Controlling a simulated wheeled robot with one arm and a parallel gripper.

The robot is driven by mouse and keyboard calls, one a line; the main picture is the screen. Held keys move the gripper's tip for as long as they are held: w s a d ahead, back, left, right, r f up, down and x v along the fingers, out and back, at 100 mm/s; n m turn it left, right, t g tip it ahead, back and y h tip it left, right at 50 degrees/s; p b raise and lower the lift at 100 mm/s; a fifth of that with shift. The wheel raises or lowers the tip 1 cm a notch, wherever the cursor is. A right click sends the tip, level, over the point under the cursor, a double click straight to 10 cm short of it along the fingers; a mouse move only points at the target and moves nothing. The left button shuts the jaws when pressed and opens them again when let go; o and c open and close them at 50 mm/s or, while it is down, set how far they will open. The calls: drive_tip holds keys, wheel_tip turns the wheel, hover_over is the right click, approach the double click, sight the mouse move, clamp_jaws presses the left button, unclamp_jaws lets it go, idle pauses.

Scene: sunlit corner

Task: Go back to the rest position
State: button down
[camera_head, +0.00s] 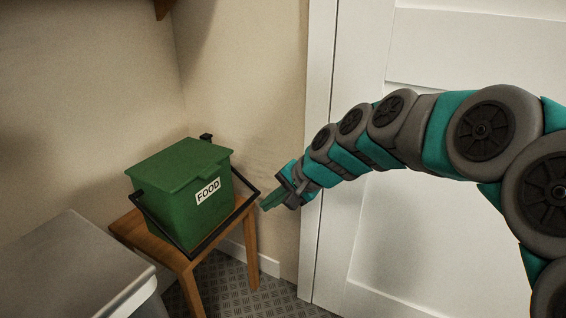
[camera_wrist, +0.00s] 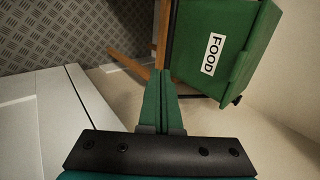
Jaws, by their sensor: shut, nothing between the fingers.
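My gripper (camera_head: 271,201) is shut and empty, at the end of my teal and grey arm reaching in from the right in the head view. Its closed green fingers (camera_wrist: 158,86) also show in the wrist view. The gripper is just right of a green bin (camera_head: 183,190) labelled FOOD, near the bin's black handle (camera_head: 165,228), which hangs down at the front. I cannot tell whether the fingertips touch the handle. The bin's lid (camera_head: 180,160) is closed. In the wrist view the bin (camera_wrist: 208,42) appears turned on its side, at upper right.
The bin stands on a small wooden stool (camera_head: 190,268). A grey worktop (camera_head: 75,262) is at lower left. A white panelled door (camera_head: 450,240) stands behind my arm. Patterned grey floor (camera_head: 270,296) shows between stool and door. A brown wooden edge (camera_head: 163,8) is at the top.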

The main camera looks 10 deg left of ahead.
drive_tip(key=s+d+f+n+g+h+p, duration=0.1)
drive_tip(key=s+d+n+g+h+p, duration=0.1)
drive_tip(key=s+d, duration=1)
drive_tip(key=s+d+f+n+g+h+p, duration=0.1)
drive_tip(key=s+d+n+g+h+p, duration=0.1)
drive_tip(key=s+d, duration=1)
drive_tip(key=s+g+h+p, duration=0.1)
drive_tip(key=s+h+p, duration=0.1)
drive_tip(key=s, duration=0.5)
drive_tip(key=shift+s+d+f+h, duration=0.25)
drive_tip(key=shift+s+h, duration=0.1)
drive_tip(key=shift+h, duration=0.45)
drive_tip(key=shift+a, duration=0.1)
